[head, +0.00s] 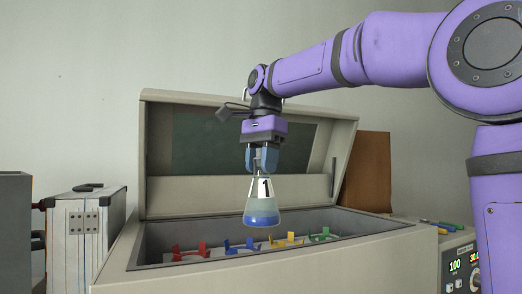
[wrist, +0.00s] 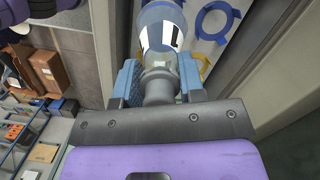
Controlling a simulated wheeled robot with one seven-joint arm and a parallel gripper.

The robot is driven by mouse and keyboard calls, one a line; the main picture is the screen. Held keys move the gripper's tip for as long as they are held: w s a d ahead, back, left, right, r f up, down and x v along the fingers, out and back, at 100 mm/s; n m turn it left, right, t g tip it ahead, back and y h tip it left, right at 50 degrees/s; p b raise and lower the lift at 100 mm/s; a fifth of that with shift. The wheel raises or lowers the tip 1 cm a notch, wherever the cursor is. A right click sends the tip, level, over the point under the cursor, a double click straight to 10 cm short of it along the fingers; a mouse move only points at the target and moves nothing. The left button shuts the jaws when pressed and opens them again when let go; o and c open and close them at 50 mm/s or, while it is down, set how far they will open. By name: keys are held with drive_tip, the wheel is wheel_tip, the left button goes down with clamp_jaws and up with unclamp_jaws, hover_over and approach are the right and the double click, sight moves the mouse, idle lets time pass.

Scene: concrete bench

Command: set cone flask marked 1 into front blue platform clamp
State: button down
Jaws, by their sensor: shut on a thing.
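The cone flask marked 1 (head: 264,206) is clear, with a black 1 on a white label and blue liquid at the bottom. It hangs upright in the air above the open machine's well. My gripper (head: 262,168) is shut on its neck from above. In the wrist view the flask (wrist: 163,38) sits between the two blue fingers (wrist: 160,85). A blue platform clamp (head: 241,246) stands in the well below the flask and apart from it. A blue ring clamp also shows in the wrist view (wrist: 214,20). The well wall hides the lower clamp parts.
Red (head: 190,251), yellow (head: 286,240) and green (head: 320,235) clamps stand in the same well. The machine's front rim (head: 270,249) bounds it, and the raised lid (head: 240,150) stands behind. A metal case (head: 82,235) is at left, a control panel (head: 459,268) at right.

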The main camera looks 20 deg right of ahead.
sight(261, 195)
drive_tip(key=shift+f, duration=5.05)
drive_tip(key=shift+c, duration=0.4)
unclamp_jaws()
drive_tip(key=shift+r, duration=4.5)
